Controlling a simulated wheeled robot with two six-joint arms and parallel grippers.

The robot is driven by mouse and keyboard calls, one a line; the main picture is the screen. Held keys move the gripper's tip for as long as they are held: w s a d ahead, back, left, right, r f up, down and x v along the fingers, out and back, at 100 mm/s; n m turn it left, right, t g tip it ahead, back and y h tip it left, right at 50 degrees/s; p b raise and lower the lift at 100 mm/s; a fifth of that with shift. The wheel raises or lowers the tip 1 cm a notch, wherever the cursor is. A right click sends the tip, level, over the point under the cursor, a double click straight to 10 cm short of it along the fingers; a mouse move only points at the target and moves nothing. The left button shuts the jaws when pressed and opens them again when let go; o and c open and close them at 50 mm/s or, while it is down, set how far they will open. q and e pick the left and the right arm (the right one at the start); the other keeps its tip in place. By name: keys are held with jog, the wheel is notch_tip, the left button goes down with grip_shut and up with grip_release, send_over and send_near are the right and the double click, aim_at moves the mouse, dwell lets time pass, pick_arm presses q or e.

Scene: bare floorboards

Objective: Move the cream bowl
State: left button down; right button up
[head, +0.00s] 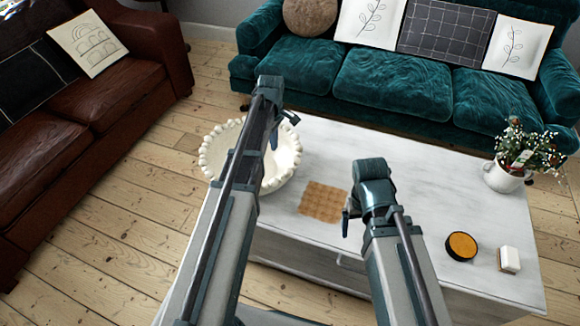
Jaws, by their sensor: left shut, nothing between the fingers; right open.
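The cream bowl (286,160), with a beaded rim, sits at the left end of the white table (335,145). Its left side seems to reach past the table's edge. My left arm crosses in front of the bowl and hides its middle. My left gripper (291,120) is shut and empty at the bowl's far rim; I cannot tell whether it touches. My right gripper (347,210) is open and empty, over the table beside the brown square mat.
The brown square mat (322,202) lies flat mid-table. A round black-and-orange object (461,246), a small white block (509,259) and a potted plant (505,178) stand to the right. A teal sofa (390,90) is behind, a brown leather sofa (115,95) at left.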

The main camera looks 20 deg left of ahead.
pick_arm(q)
jog(key=shift+f, duration=0.15)
pick_arm(e)
jog(key=shift+f, duration=0.15)
pick_arm(q)
notch_tip(320, 180, down, 10)
jog(key=b, duration=1)
jog(key=d, duration=0.3)
jog(key=shift+s+d+r, duration=0.2)
jog(key=shift+s, duration=0.2)
jog(key=shift+d, duration=0.3)
pick_arm(e)
notch_tip(320, 180, down, 10)
jog(key=shift+r, duration=0.2)
